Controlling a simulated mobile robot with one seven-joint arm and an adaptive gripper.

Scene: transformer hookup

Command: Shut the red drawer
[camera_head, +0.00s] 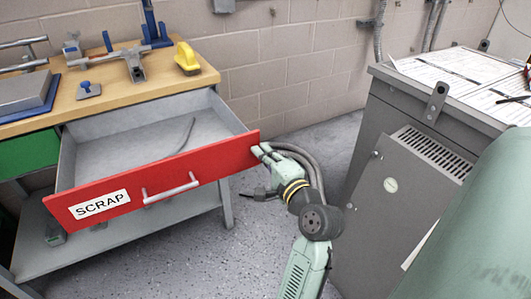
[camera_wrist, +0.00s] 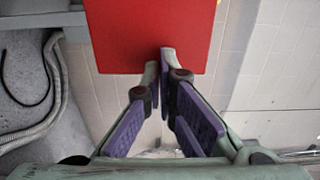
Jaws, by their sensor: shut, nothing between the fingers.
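The red drawer (camera_head: 155,175) is pulled well out of the wooden-topped workbench. Its front carries a white "SCRAP" label (camera_head: 100,204) and a light bar handle (camera_head: 171,188). A thin dark strip lies inside the grey drawer body. My gripper (camera_head: 260,151) is at the right end of the drawer front, close to its upper right corner. In the wrist view the fingertips (camera_wrist: 160,62) are together with nothing between them, and they overlap the lower edge of the red panel (camera_wrist: 150,30). Whether they touch the panel is unclear.
The workbench top (camera_head: 110,98) holds a yellow tool (camera_head: 187,60), blue fixtures and a grey block. A green drawer (camera_head: 28,154) sits at the left. A grey cabinet (camera_head: 390,190) with papers on top stands at the right. A grey hose runs behind my gripper.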

